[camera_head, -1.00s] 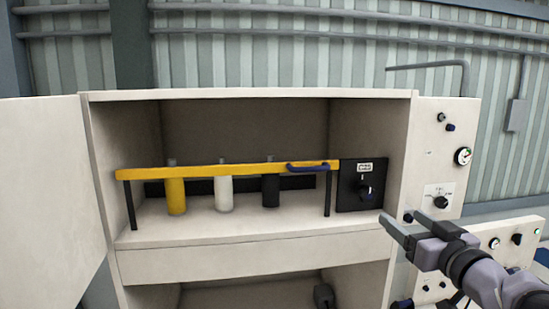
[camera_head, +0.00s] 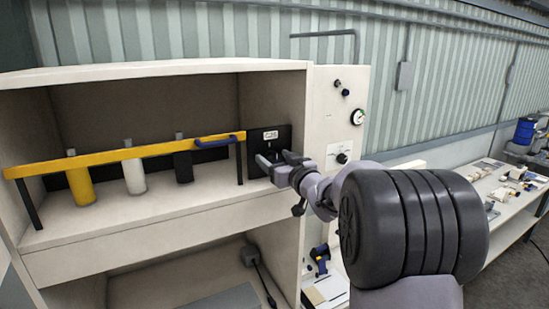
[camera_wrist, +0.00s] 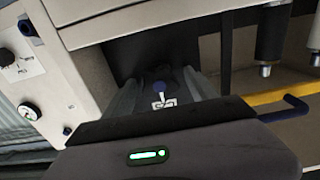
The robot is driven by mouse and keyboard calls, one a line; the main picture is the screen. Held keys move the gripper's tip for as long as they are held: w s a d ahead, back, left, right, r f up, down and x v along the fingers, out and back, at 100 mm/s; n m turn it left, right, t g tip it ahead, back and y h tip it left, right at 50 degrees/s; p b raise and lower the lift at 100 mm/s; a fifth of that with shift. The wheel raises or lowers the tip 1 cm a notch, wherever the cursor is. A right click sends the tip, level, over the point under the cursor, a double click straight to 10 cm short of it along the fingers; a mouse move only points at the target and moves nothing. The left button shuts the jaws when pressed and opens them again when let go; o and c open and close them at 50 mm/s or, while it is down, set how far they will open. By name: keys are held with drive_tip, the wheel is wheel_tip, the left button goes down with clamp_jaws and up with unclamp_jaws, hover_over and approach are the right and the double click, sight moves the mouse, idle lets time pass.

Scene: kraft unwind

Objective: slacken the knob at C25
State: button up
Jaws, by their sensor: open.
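A black panel (camera_head: 283,134) with a small white label (camera_head: 270,135) is set at the right end of the cabinet's upper bay. The label is too small to read. In the head view my gripper (camera_head: 270,164) is in front of the panel's lower part and hides its knob. My gripper is open, with a finger on each side of the knob in the picture. I cannot tell whether either finger touches it.
A yellow bar (camera_head: 120,154) with a blue handle (camera_head: 213,141) runs across yellow, white and black cylinders left of the panel. A side panel (camera_head: 325,120) with a gauge (camera_head: 358,117) and another dial (camera_head: 342,158) stands to the right. A table with parts (camera_head: 500,240) is farther right.

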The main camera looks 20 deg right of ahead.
drive_tip(key=shift+s, duration=0.2)
drive_tip(key=c, duration=1.4)
